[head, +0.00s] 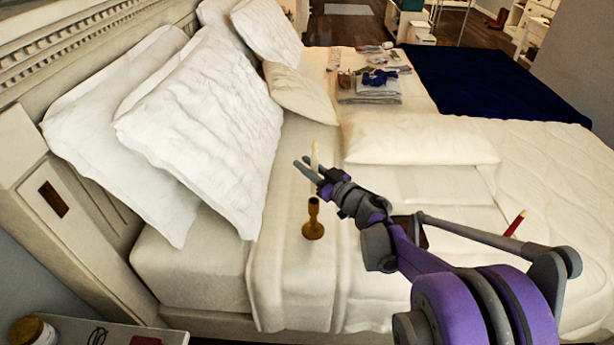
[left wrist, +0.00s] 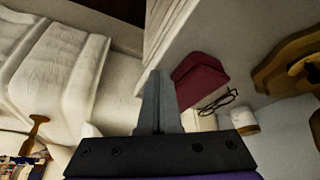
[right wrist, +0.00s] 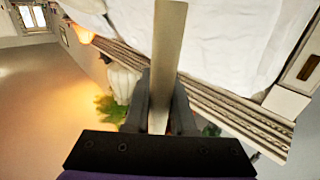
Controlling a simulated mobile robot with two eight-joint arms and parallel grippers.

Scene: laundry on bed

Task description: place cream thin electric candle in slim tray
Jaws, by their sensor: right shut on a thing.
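My right gripper (head: 312,170) is shut on the cream thin candle (head: 315,156), which stands roughly upright between the fingers above the bed. In the right wrist view the candle (right wrist: 168,60) runs up from between the fingers (right wrist: 160,100). A dark brown flat thing (head: 416,228), possibly the slim tray, lies on the bed, partly hidden behind my right arm; I cannot tell for sure. My left gripper (left wrist: 158,100) shows only in its own wrist view, its fingers together with nothing seen between them, above the nightstand side.
A brass candlestick (head: 313,222) stands on the bed below the right gripper. A red candle (head: 517,223) is at the right. Pillows (head: 210,110) lean at the left. Folded cloth (head: 370,92) lies farther back. The left wrist view shows glasses (left wrist: 218,102) and a red case (left wrist: 198,82).

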